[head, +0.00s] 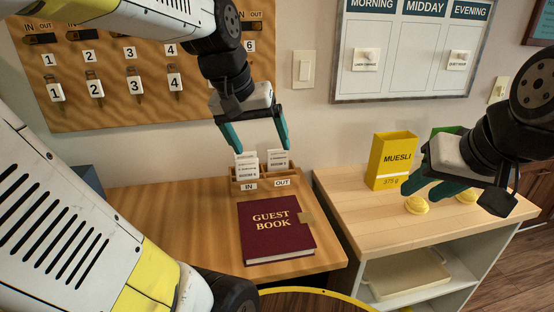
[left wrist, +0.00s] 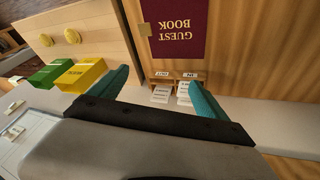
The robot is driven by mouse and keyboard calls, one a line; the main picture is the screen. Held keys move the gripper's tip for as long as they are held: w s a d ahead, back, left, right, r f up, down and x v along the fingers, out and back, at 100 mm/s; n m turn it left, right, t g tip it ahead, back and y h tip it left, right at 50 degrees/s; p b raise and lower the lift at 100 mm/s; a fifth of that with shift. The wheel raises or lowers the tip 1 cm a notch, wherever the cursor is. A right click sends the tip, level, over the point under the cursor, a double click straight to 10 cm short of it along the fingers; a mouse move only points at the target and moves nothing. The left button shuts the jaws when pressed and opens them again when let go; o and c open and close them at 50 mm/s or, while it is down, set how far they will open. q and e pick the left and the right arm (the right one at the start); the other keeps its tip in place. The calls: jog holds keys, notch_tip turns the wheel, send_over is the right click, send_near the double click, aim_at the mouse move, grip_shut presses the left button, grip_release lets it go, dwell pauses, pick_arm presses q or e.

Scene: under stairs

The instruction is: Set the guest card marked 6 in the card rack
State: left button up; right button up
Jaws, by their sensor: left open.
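The wooden card rack (head: 262,184) stands at the back of the desk against the wall, with an IN label at left and an OUT label at right. White guest cards (head: 246,166) stand in the IN side, and others (head: 277,158) in the OUT side. Their small print is unreadable, so I cannot tell which is marked 6. My left gripper (head: 262,147) is open and empty above the rack; its fingers (left wrist: 163,95) frame the cards in the left wrist view. My right gripper (head: 428,188) hangs near the muesli box; its finger gap is unclear.
A dark red guest book (head: 275,230) lies in front of the rack. A yellow muesli box (head: 391,160), a green box (head: 447,131) and yellow round objects (head: 417,205) stand on the right shelf unit (head: 350,211). A numbered key board (head: 120,90) hangs behind.

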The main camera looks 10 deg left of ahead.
pick_arm(q)
jog(key=s+d+f+m+t, duration=0.1)
jog(key=s+d, duration=0.2)
jog(key=s, duration=0.4)
jog(key=shift+f+m+t, duration=0.3)
jog(key=shift+m+t, duration=0.1)
jog(key=shift+d, duration=0.1)
dwell(0.5)
